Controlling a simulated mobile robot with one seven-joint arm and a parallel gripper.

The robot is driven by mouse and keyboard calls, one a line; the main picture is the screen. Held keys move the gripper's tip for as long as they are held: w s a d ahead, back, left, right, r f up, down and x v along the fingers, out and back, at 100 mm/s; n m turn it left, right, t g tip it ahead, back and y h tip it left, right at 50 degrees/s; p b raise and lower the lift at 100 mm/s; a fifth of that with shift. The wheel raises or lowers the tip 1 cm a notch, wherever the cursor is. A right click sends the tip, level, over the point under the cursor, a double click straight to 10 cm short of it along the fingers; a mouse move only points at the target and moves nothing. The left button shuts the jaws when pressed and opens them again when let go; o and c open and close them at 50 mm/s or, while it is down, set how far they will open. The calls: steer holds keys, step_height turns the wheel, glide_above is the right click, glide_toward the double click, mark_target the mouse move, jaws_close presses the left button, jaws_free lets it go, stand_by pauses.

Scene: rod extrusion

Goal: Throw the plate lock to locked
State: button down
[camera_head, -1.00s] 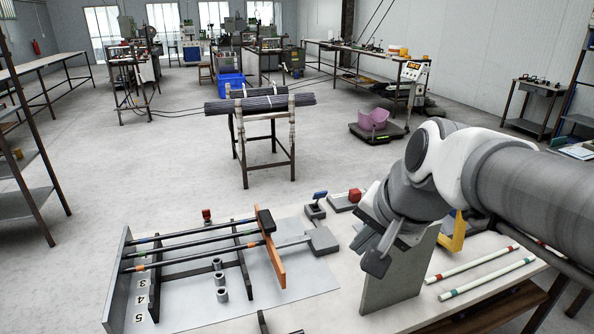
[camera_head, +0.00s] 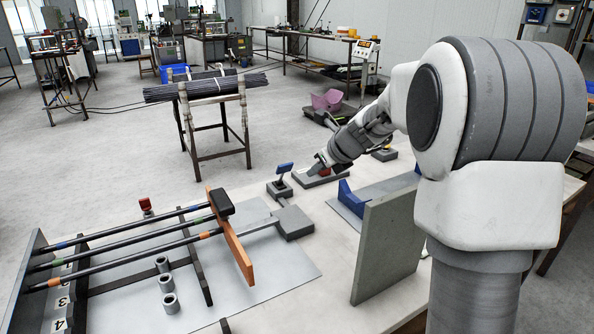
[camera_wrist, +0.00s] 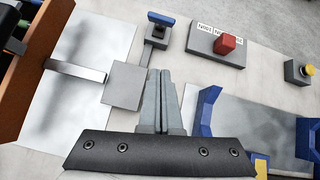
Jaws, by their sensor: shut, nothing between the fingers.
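A grey base (camera_head: 312,178) with a red block (camera_head: 325,172) stands on the table's far side. In the wrist view this base (camera_wrist: 203,40) carries white labels, too small to read, and the red block (camera_wrist: 226,43) sits near its right part. A blue-handled lever (camera_head: 284,172) on a grey base is to its left; it also shows in the wrist view (camera_wrist: 160,20). I cannot tell for sure which is the plate lock. My gripper (camera_head: 318,162) is near the red block in the head view. In the wrist view its fingers (camera_wrist: 160,74) are together and empty, below both fixtures.
An orange plate (camera_head: 230,238) crosses several dark rods at left, with a grey block (camera_head: 293,223) beside it. A grey upright panel (camera_head: 385,245) and blue bracket (camera_head: 350,198) stand at right. A yellow button (camera_wrist: 307,69) is at the wrist view's right. Grey rings (camera_head: 167,283) stand left.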

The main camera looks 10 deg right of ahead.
mark_target(291, 168)
steer(key=w+a+f+b, duration=0.2)
steer(key=w+a+f, duration=0.2)
steer(key=w, duration=0.4)
steer(key=shift+w+a+f+b, duration=0.2)
steer(key=shift+w+f+b, duration=0.1)
steer(key=shift+w+f, duration=0.1)
steer(key=shift+r+p, duration=0.25)
steer(key=shift+p, duration=0.4)
steer(key=shift+r+p, duration=0.15)
steer(key=shift+p, duration=0.3)
steer(key=shift+w+g+p, duration=0.15)
steer(key=shift+g+p, duration=0.15)
steer(key=shift+p, duration=0.15)
